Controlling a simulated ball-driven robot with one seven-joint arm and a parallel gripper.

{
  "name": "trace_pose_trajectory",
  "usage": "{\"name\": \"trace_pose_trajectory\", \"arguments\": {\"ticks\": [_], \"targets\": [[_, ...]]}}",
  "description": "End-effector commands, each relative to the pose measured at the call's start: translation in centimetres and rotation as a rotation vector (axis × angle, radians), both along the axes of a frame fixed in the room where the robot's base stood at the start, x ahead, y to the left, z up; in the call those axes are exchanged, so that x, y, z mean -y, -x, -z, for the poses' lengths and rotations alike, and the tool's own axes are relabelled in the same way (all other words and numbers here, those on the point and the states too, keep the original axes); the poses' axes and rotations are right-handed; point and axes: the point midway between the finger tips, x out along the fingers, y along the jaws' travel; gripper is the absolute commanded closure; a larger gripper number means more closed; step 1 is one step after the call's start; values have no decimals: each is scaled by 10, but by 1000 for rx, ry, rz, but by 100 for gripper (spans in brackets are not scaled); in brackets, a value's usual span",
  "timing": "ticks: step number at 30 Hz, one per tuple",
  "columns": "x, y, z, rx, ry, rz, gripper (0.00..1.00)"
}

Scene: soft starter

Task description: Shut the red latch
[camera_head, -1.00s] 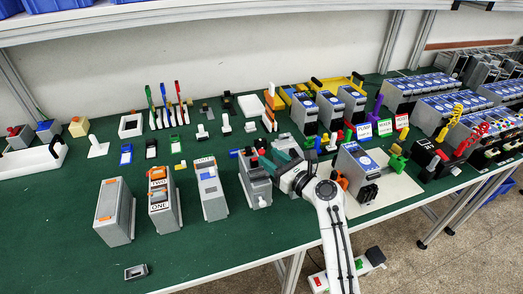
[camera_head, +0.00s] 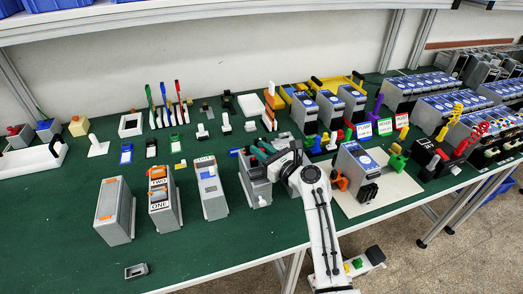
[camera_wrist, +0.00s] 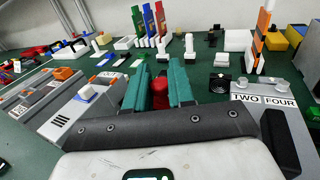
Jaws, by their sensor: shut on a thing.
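The red latch (camera_wrist: 160,92) shows between my gripper's (camera_wrist: 158,84) two teal fingers in the wrist view. The fingers are shut on it. In the head view my gripper (camera_head: 260,150) is over the top of a grey housing (camera_head: 256,190), the right-hand one of a row of upright units. My gripper and wrist cover most of that housing's top, so the latch is hidden there. I cannot tell from these views how far the latch is turned.
A grey unit with a blue piece (camera_head: 208,172) stands to the left, with an orange-marked unit (camera_head: 163,200) beyond it. A blue-labelled unit (camera_head: 352,165) on a white board (camera_head: 396,188) is to the right. The green table front is mostly clear.

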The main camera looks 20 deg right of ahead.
Motion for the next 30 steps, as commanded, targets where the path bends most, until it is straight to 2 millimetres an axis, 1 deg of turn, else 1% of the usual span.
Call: {"name": "trace_pose_trajectory", "arguments": {"ticks": [1, 4, 11, 17, 30], "targets": [[0, 0, 0, 0, 0, 0, 90], [0, 0, 0, 0, 0, 0, 100], [0, 0, -1, 0, 0, 5, 100], [-1, 2, -3, -2, 0, 52, 100], [-6, 7, -3, 0, -1, 300, 100]]}}
